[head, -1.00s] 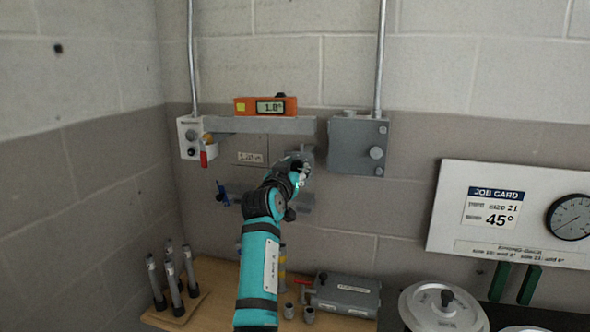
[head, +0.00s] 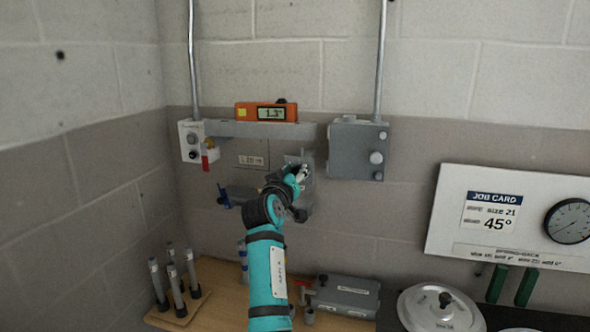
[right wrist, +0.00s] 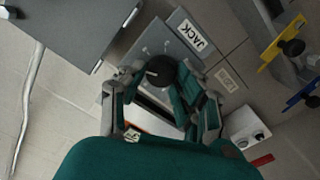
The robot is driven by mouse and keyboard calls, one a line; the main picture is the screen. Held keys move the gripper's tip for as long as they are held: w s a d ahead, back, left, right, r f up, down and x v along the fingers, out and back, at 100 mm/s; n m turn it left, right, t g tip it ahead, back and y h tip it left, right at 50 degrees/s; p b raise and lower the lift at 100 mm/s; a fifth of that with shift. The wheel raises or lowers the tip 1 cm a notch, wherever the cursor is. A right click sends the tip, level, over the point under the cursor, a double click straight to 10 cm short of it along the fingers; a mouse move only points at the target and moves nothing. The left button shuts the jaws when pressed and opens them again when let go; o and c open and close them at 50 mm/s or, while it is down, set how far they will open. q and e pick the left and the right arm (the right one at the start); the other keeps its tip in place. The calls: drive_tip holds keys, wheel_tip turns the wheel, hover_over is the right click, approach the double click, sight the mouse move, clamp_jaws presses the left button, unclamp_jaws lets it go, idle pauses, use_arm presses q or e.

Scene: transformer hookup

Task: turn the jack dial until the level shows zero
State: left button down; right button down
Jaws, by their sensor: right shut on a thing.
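The black round jack dial (right wrist: 159,71) sits on a grey plate labelled JACK (right wrist: 195,36) in the right wrist view. My right gripper (right wrist: 157,78) is shut on the dial, one finger on each side of it. In the head view my right gripper (head: 301,172) is at the wall below the grey beam and hides the dial. The orange digital level (head: 266,112) lies on top of the grey beam (head: 262,129). Its small display reads about 1.3°, though the digits are slightly blurred. My left gripper is not in view.
A grey box (head: 357,150) with a conduit is right of the beam, and a white box (head: 191,142) with a red tag is at its left end.

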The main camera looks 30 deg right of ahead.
drive_tip(key=n+p, duration=0.4)
drive_tip(key=n, duration=0.2)
drive_tip(key=shift+r+n, duration=0.1)
drive_tip(key=shift+n, duration=0.2)
drive_tip(key=n+p, duration=0.2)
drive_tip(key=n, duration=0.1)
drive_tip(key=shift+p, duration=0.35)
drive_tip(key=shift+f+n+p, duration=0.2)
drive_tip(key=shift+n+p, duration=0.75)
drive_tip(key=shift+n, duration=0.55)
drive_tip(key=c, duration=1)
unclamp_jaws()
drive_tip(key=shift+w+f, duration=0.1)
drive_tip(key=shift+o, duration=0.2)
drive_tip(key=shift+a, duration=0.1)
